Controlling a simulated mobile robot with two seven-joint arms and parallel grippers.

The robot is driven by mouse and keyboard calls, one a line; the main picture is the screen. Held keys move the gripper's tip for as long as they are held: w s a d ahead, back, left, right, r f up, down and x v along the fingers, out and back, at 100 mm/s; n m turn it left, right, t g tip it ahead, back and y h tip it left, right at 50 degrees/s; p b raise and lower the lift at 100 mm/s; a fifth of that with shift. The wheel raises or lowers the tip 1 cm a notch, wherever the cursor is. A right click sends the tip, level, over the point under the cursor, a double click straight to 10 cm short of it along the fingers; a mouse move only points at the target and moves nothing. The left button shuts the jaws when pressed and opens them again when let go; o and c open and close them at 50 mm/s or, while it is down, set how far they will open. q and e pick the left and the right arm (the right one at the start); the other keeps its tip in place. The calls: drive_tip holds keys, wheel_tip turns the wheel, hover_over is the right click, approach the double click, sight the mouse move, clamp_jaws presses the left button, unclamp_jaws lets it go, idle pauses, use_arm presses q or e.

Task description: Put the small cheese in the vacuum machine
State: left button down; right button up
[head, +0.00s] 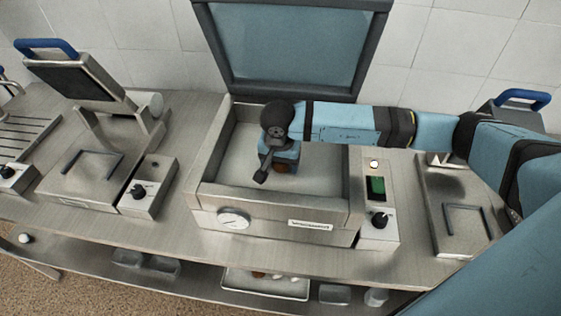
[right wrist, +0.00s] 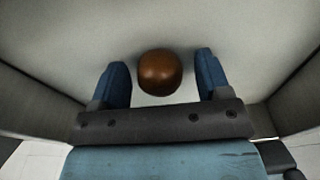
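The vacuum machine (head: 275,230) stands in the middle of the counter with its glass lid (head: 292,45) raised. The small cheese, a brown rounded piece (right wrist: 159,72), is inside its chamber, apparently on the pale floor. My right gripper (right wrist: 161,62) reaches down into the chamber. Its two blue fingers are apart on either side of the cheese, with a visible gap on both sides. My left gripper is not in view.
The chamber walls (right wrist: 38,90) rise around my right gripper. A control box with a knob (head: 378,222) adjoins the machine on the right. Slicer-like or scale-like machines (head: 85,165) stand left and right. A tray (head: 265,284) lies on the lower shelf.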

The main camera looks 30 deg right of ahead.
sight(279, 164)
drive_tip(key=shift+r, duration=0.1)
drive_tip(key=shift+r+p, duration=0.2)
drive_tip(key=shift+p, duration=0.1)
drive_tip(key=shift+r+b, duration=0.3)
drive_tip(key=shift+r, duration=0.05)
wheel_tip(279, 164, up, 11)
drive_tip(key=s+a+b, duration=0.1)
drive_tip(key=b, duration=0.1)
